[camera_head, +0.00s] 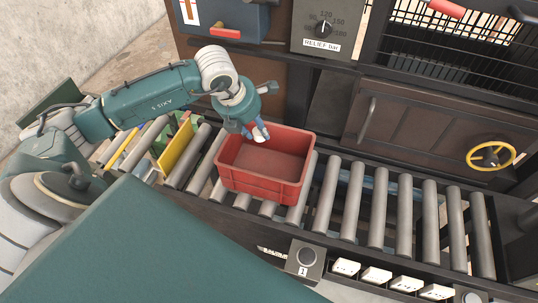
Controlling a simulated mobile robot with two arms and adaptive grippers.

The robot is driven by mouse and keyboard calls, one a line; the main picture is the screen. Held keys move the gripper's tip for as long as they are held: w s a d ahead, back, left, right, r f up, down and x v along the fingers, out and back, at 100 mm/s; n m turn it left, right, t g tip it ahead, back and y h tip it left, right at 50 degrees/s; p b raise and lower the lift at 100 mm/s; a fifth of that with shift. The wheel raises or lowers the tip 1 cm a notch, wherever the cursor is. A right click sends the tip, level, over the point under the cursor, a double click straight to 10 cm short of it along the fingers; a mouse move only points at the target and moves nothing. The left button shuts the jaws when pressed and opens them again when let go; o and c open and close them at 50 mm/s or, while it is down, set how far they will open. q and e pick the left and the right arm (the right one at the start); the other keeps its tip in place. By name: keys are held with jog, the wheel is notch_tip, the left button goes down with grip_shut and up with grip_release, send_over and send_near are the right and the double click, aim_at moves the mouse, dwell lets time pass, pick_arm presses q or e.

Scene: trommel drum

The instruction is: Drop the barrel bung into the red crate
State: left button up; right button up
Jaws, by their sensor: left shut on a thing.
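The red crate (263,187) sits on the roller conveyor in the middle of the head view, open at the top. Its inside looks empty. My left gripper (259,131) is above the crate's back left rim, pointing down. It is shut on a small whitish piece, the barrel bung (260,136), which shows only partly between the fingers. The bung is at about the crate's back left corner in the picture; its exact height over the rim is hard to tell. My right gripper is not in view.
Conveyor rollers (379,208) run bare to the right of the crate. A yellow plate (178,150) stands on the left. Behind are a relief dial (323,28), a brown door (420,125) and a yellow handwheel (490,156). Buttons line the front edge.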

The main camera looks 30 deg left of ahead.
aim_at(258, 141)
pick_arm(q)
jog(key=shift+s+f, duration=0.1)
jog(key=shift+f, duration=0.5)
jog(key=f, duration=0.1)
jog(key=f+b, duration=0.1)
jog(key=f, duration=0.1)
jog(key=shift+w+f+b, duration=0.15)
jog(key=shift+w+b, duration=0.1)
jog(key=shift+b, duration=0.1)
jog(key=shift+f, duration=0.5)
jog(key=o, duration=1)
